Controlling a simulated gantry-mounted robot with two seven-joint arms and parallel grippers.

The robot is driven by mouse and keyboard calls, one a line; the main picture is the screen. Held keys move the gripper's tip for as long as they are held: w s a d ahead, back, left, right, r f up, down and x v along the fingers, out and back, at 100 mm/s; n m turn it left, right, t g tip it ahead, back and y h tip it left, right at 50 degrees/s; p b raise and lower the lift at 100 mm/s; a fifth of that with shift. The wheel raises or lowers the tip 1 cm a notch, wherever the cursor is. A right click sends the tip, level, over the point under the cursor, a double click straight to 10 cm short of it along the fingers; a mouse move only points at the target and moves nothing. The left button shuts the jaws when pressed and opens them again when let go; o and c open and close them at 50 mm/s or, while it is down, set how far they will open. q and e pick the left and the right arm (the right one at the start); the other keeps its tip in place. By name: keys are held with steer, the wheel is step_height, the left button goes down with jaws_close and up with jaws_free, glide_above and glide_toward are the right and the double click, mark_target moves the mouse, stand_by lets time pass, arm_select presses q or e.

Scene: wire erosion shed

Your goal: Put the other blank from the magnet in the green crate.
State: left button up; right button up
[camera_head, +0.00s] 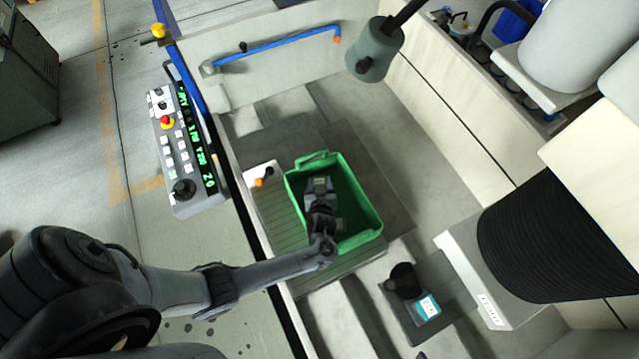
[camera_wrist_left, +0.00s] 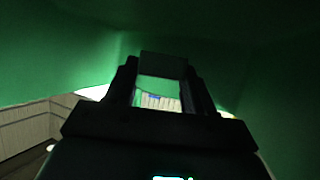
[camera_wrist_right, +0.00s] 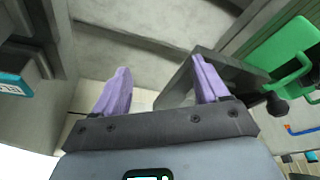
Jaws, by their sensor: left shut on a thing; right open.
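The green crate (camera_head: 368,196) stands in the middle of the machine's tank; its wall surrounds the left wrist view (camera_wrist_left: 50,65) and shows at the right of the right wrist view (camera_wrist_right: 275,50). My left gripper (camera_head: 320,188) is down inside it, shut on a dark grey blank (camera_wrist_left: 162,65) across its fingertips. A small grey piece (camera_head: 339,225) shows on the crate floor, perhaps the first blank. The ribbed plate left of the crate, likely the magnet (camera_head: 272,208), looks bare where visible.
A grey cylindrical head (camera_head: 372,55) hangs above the tank's back. A dark knob on a labelled block (camera_head: 404,282) stands right of the crate. A control panel (camera_head: 183,150) is outside the left wall. A grey bar (camera_wrist_right: 185,82) lies beyond my right fingers.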

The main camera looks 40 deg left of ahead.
arm_select(q)
steer(key=shift+f+b, duration=0.45)
steer(key=shift+f, duration=0.1)
steer(key=o, duration=1.3)
steer(key=shift+o, duration=0.2)
steer(key=shift+r+p, duration=0.8)
steer(key=shift+r, duration=0.05)
steer(key=v, duration=0.6)
steer(key=shift+s+d+f+b, duration=0.1)
steer(key=shift+d+f+b, duration=0.05)
steer(key=shift+f+b, duration=0.15)
steer(key=shift+s+d+r, duration=0.35)
steer(key=shift+s, duration=0.05)
